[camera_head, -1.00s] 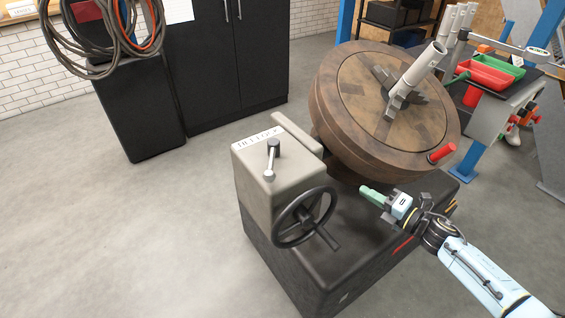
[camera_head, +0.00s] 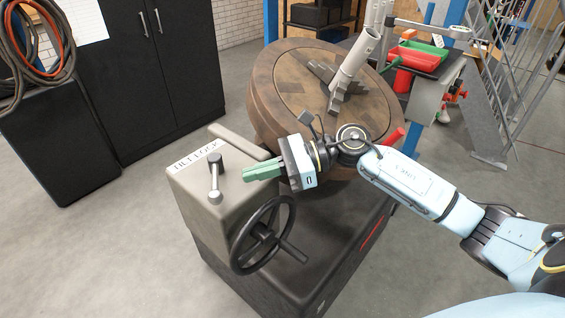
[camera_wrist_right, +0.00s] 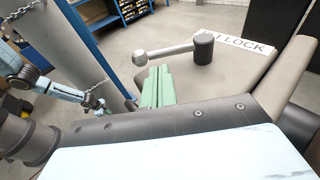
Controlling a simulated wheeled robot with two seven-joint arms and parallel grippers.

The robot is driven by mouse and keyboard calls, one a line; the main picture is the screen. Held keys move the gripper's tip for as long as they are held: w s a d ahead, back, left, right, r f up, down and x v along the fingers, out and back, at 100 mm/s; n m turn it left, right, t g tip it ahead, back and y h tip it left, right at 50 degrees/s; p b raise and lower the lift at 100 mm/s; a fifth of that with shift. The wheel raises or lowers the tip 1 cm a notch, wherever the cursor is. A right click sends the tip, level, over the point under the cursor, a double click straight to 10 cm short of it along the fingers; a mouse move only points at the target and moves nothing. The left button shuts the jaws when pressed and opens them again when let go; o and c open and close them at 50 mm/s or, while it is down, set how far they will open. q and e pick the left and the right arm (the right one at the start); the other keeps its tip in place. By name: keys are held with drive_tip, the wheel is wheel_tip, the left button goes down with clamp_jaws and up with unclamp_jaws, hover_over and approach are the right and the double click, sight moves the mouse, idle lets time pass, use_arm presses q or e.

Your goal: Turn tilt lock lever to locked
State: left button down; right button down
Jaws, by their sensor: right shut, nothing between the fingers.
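The tilt lock lever (camera_head: 214,180) is a grey arm with a ball end on top of the beige housing (camera_head: 190,205), beside a white label reading TILT LOCK (camera_head: 197,155). In the head view the arm points toward the front of the housing. In the right wrist view the lever (camera_wrist_right: 170,50) runs from a dark hub to a knob at the left. My right gripper (camera_head: 246,174) is shut and empty, its green fingers to the right of the lever. In the wrist view the fingertips (camera_wrist_right: 158,70) show just below the lever; contact cannot be told. My left gripper is not in view.
A black handwheel (camera_head: 262,236) is on the housing's front, below my right gripper. A round wooden table (camera_head: 262,95) with a grey post stands tilted behind. Black cabinets (camera_head: 165,85) stand back left. Floor is free at left.

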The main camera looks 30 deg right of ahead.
sight(236, 192)
drive_tip(key=shift+x, duration=2.3)
